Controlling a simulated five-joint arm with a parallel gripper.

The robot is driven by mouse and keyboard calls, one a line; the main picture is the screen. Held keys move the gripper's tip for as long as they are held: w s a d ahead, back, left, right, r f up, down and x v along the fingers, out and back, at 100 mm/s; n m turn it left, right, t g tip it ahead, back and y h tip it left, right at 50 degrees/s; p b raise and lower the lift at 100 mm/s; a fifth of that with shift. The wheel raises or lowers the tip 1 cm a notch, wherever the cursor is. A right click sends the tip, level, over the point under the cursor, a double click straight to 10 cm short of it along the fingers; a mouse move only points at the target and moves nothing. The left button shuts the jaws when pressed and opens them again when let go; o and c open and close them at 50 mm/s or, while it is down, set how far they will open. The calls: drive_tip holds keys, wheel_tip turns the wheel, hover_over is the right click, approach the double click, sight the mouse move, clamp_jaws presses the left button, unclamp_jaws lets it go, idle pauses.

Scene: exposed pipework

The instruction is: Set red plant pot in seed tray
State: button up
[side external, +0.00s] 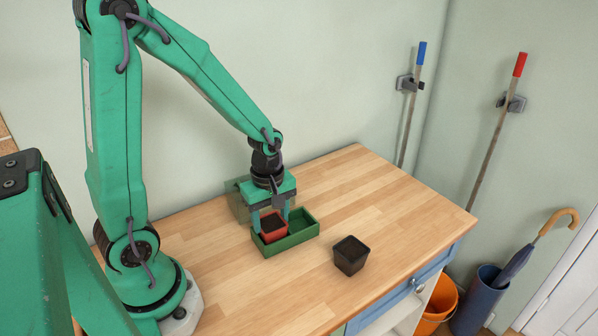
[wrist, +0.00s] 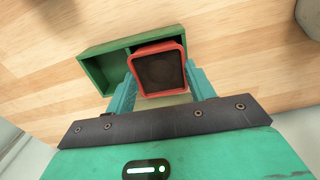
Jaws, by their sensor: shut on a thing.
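The red plant pot (side external: 273,229), filled with dark soil, is upright between the two fingers of my gripper (side external: 271,216), which is shut on it. The green seed tray (side external: 289,243) lies on the wooden worktop and has two compartments. The pot is at the tray's left compartment in the side view; the right one is empty. In the wrist view the pot (wrist: 160,70) covers the right part of the tray (wrist: 104,76), with a finger on either side. I cannot tell whether the pot's base touches the tray floor, which is hidden.
A black pot (side external: 350,256) stands on the worktop (side external: 396,212) to the right of the tray. A green box (side external: 238,204) stands behind my gripper near the wall. The worktop's right end is clear. An orange bucket (side external: 441,299) and an umbrella stand (side external: 476,306) are beyond its edge.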

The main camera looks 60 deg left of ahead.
sight(271, 225)
drive_tip(key=shift+f, duration=0.15)
drive_tip(key=o, duration=1)
wheel_tip(271, 225, up, 12)
drive_tip(key=shift+r, duration=0.15)
drive_tip(key=shift+r, duration=0.1)
idle(0.7)
drive_tip(key=s+d+r+m+t, duration=0.1)
drive_tip(key=s+r+m+t, duration=0.1)
drive_tip(key=m, duration=0.3)
drive_tip(key=s+d+r+m+t, duration=0.1)
drive_tip(key=s+r+m, duration=0.1)
drive_tip(key=m, duration=0.4)
drive_tip(key=s+d+r+m+t, duration=0.2)
drive_tip(key=r+m, duration=0.1)
drive_tip(key=m, duration=0.3)
drive_tip(key=shift+s+t, duration=0.15)
drive_tip(key=shift+t, duration=0.15)
